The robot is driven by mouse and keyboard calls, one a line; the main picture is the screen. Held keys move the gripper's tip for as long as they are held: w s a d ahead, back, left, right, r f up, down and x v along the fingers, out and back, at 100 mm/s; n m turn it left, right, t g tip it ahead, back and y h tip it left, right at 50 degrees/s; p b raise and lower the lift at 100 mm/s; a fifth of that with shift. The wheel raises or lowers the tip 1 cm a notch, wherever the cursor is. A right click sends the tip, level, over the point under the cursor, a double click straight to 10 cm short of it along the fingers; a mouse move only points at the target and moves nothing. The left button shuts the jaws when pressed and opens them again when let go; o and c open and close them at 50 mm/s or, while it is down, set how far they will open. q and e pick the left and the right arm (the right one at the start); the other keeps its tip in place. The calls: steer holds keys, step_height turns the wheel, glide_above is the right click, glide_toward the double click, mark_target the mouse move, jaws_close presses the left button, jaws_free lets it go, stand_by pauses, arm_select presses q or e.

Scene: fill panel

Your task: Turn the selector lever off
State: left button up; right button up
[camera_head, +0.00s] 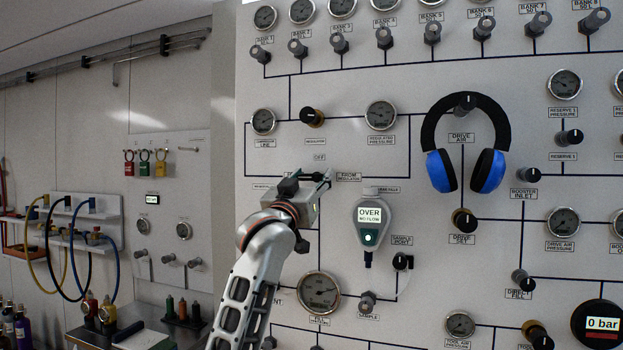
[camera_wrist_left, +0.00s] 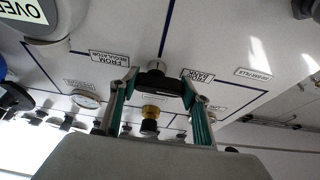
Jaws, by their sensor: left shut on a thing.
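The selector lever (camera_wrist_left: 157,80) is a dark handle on a round base on the panel. In the left wrist view it sits between the labels "FROM REGULATOR" (camera_wrist_left: 110,59) and "FROM BANK" (camera_wrist_left: 198,77). My left gripper (camera_wrist_left: 160,88) has one finger on each side of the lever and is shut on it. In the head view my left gripper (camera_head: 318,178) reaches the panel just below the "OFF" label (camera_head: 319,156) and hides most of the lever. How far the lever is turned is hard to tell. My right gripper is not in view.
Blue headphones (camera_head: 465,140) hang on the panel to the right. Hoses hang on the left wall.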

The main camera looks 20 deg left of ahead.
arm_select(q)
steer(key=shift+a+m, duration=0.1)
steer(key=shift+m, duration=0.3)
steer(key=m+h, duration=0.1)
steer(key=m, duration=0.1)
steer(key=m+h, duration=0.2)
steer(key=m, duration=0.1)
steer(key=shift+r+g, duration=0.15)
steer(key=shift+g, duration=0.15)
steer(key=m+h, duration=0.1)
steer(key=m, duration=0.2)
steer(key=m+g+h, duration=0.1)
steer(key=m, duration=0.2)
steer(key=shift+r+m+g+h, duration=0.2)
steer(key=shift+m+g+h, duration=0.1)
steer(key=shift+h, duration=0.1)
steer(key=m, duration=0.2)
steer(key=m+g, duration=0.1)
steer(key=m, duration=0.1)
steer(key=m+g+h, duration=0.1)
steer(key=m, duration=0.1)
steer(key=shift+d+r, duration=0.1)
steer(key=shift+d, duration=0.15)
steer(key=shift+d+m+g, duration=0.2)
steer(key=shift+m+g, duration=0.6)
steer(key=shift+m, duration=1.1)
steer(key=o, duration=1.1)
